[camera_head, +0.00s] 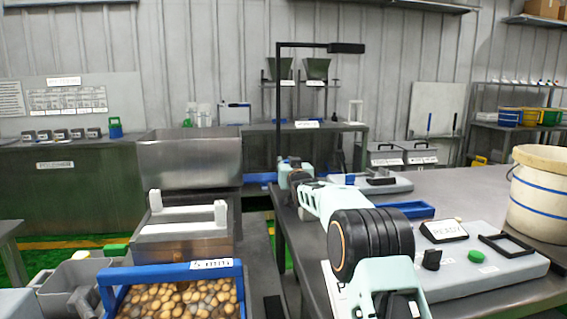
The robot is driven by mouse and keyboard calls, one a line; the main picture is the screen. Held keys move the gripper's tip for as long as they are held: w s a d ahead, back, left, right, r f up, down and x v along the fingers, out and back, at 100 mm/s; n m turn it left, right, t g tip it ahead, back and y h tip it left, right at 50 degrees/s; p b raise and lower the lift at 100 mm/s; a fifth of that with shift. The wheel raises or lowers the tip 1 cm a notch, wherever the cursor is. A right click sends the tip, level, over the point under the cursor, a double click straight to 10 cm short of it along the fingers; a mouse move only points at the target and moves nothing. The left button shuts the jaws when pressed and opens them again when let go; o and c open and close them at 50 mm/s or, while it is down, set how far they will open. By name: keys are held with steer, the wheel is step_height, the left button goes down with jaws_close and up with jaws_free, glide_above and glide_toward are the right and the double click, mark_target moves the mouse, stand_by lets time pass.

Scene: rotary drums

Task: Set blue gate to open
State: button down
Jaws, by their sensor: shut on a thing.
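A blue bar, which looks like the blue gate (262,177), shows beside the steel hopper (190,160), just left of my arm's far end. My arm reaches away from the lower right across the grey table. My gripper (284,178) is at that far end, small in view, and appears shut on the blue bar. My wrist hides the fingertips and part of the bar, so the exact grip and the gate's position are hard to make out.
A blue-framed bin (170,270) of stones, labelled 5 mm, stands in front at left. A control panel (480,260) with a black knob, a green button and a READY sign lies right of my arm. A white bucket (538,195) stands at far right. A black post (278,110) rises behind my gripper.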

steer(key=shift+d+r, duration=0.1)
steer(key=shift+d, duration=0.2)
steer(key=c, duration=1.8)
jaws_free()
steer(key=shift+c, duration=0.2)
steer(key=shift+r, duration=0.35)
step_height(320, 180, up, 9)
steer(key=shift+r, duration=0.15)
